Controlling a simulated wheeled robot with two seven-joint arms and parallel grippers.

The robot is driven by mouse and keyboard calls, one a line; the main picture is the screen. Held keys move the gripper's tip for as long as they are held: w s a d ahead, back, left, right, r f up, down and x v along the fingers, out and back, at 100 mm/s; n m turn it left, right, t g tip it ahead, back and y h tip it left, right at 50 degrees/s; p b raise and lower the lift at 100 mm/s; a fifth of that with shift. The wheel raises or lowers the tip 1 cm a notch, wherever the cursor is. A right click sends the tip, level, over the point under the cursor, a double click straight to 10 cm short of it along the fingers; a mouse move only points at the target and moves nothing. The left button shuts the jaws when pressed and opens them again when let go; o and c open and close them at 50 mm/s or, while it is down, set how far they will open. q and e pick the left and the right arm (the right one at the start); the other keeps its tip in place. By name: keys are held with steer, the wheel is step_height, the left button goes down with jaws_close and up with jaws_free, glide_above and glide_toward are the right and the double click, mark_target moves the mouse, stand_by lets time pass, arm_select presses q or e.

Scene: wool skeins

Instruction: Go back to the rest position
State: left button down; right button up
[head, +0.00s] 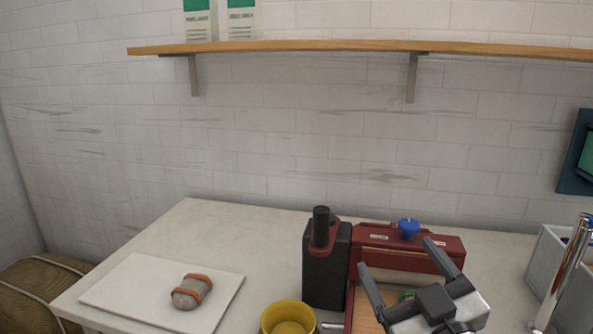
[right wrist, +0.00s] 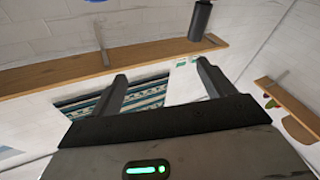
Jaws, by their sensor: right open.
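My right gripper (head: 408,272) is at the lower right of the head view, in front of a dark red box. Its two dark fingers are spread apart with nothing between them. In the right wrist view the gripper (right wrist: 162,87) is also open and empty, with the wall and a wooden shelf beyond it. My left gripper is in neither view. A grey skein (head: 187,293) with orange bands lies on a white board (head: 130,291) at the left of the table.
A dark block with a knob (head: 327,265), a dark red box (head: 440,247) with a blue knob and a yellow cup (head: 288,318) stand near the gripper. A light grey bin (head: 546,262) is at the right. A wooden shelf (head: 330,46) crosses the wall. The table's back left (head: 215,230) is clear.

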steer(key=s+d+f+m+g+h, duration=0.2)
steer(key=s+d+f+g, duration=0.15)
steer(key=f, duration=0.45)
steer(key=s+d+f+m+g+h, duration=0.25)
steer(key=f+g, duration=0.25)
steer(key=f, duration=0.3)
steer(key=s+f+g, duration=0.8)
steer(key=s+f, duration=0.3)
steer(key=s, duration=0.4)
steer(key=w+a+f+n+t+y, duration=0.1)
steer(key=w+a+f+t+y, duration=0.2)
steer(key=w+a+f+t, duration=0.2)
steer(key=shift+w+a+f+t, duration=0.4)
steer(key=shift+w+f+t, duration=0.25)
steer(key=shift+t, duration=0.4)
